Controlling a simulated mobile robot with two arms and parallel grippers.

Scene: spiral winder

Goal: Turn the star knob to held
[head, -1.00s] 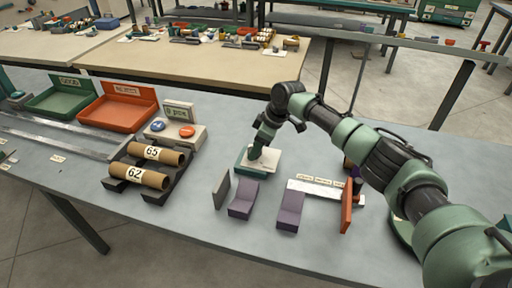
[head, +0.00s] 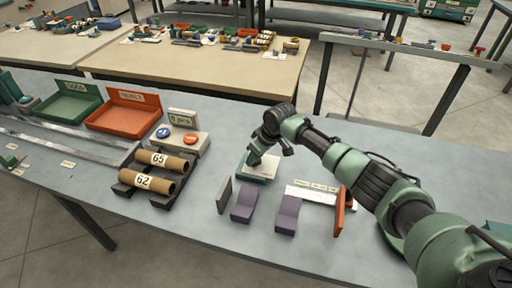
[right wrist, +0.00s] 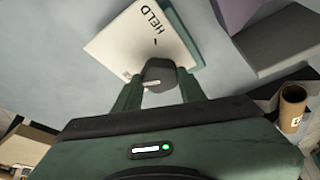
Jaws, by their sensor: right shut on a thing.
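The star knob (right wrist: 158,74) is a dark knob on a white plate with a green base. The plate (right wrist: 112,45) carries the word HELD and a short black tick beside the knob. Part of another label is hidden near the fingers. My right gripper (right wrist: 156,88) is shut on the knob, with a green finger on each side. In the head view my right gripper (head: 252,160) comes down onto the plate (head: 268,170) and hides the knob. Which way the knob points I cannot tell. My left gripper is not in view.
Purple blocks (head: 288,215), a grey upright plate (head: 223,196) and an orange upright plate (head: 340,211) stand near the knob's base. To the left are cardboard tubes (head: 163,161) on a dark rack, a button box (head: 199,142), and green and orange trays (head: 122,118).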

